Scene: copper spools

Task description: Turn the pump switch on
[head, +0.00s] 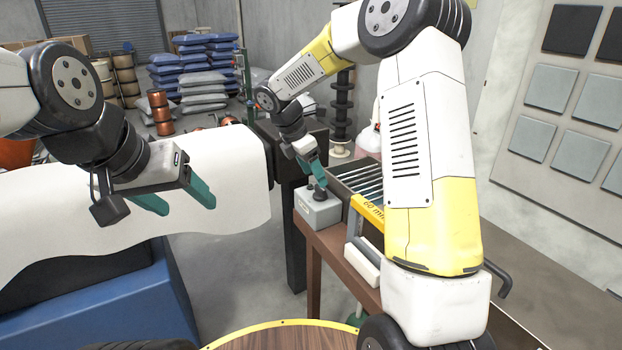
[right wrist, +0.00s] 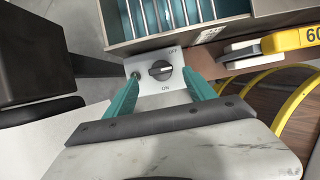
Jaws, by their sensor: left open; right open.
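The pump switch is a grey box (head: 318,214) with a dark round knob (head: 319,194) on top, at the corner of the brown bench. In the right wrist view its pale face (right wrist: 172,91) reads OFF on the far side and ON on the near side. The knob (right wrist: 160,70) lies between the labels; I cannot tell which one it points to. My right gripper (head: 314,175) is open above the box, its green fingers (right wrist: 161,74) on either side of the knob; contact is unclear. My left gripper (head: 188,207) is open and empty over the white sheet.
A slatted metal tray (head: 362,184) and a yellow labelled bar (head: 367,211) sit close beside the switch box. A dark post (head: 292,230) stands left of it. The white sheet (head: 230,165) hangs over a roll at left. Copper spools (head: 159,108) and stacked sacks stand far back.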

